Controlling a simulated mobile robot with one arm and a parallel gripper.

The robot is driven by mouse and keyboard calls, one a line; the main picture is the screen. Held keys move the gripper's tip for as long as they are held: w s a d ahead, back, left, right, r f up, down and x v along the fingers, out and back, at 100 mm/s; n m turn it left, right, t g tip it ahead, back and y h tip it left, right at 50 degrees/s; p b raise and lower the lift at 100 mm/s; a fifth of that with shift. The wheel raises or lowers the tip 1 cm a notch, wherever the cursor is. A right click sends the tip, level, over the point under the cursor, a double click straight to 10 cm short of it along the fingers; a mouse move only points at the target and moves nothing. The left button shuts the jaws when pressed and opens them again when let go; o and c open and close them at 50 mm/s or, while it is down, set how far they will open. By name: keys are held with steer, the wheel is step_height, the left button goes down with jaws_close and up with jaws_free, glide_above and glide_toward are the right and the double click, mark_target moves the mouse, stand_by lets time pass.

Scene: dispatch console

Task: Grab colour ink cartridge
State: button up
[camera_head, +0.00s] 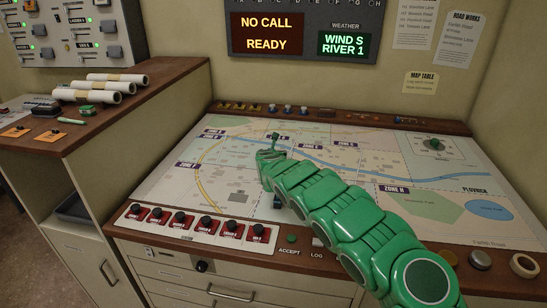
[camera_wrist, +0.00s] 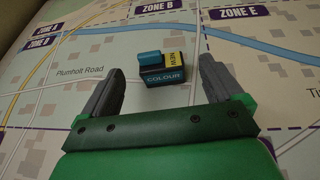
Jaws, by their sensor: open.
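The colour ink cartridge (camera_wrist: 163,76) is a small dark box lying on the map table. It has a blue label reading COLOUR, a yellow strip marked NEW and a blue raised part on top. In the wrist view my gripper (camera_wrist: 159,70) is open, one grey finger to the left and one to the right of the cartridge. The cartridge stands apart from both fingers, around the level of their tips.
The map table (camera_head: 215,175) is mostly clear around my gripper. A row of red switches with black knobs (camera_head: 196,224) lines its front left edge. A green round piece (camera_head: 434,144) sits at the right. Paper rolls (camera_head: 100,90) lie on the left cabinet; several round items stand front right.

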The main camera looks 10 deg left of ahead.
steer(key=shift+w+f, duration=0.25)
steer(key=shift+w, duration=0.25)
steer(key=shift+w+a+f, duration=0.1)
steer(key=shift+w+f, duration=0.3)
steer(key=shift+x, duration=1.05)
steer(key=shift+w+f, duration=0.2)
steer(key=shift+w, duration=0.45)
steer(key=shift+c, duration=0.2)
steer(key=c, duration=1)
steer(key=shift+r, duration=0.1)
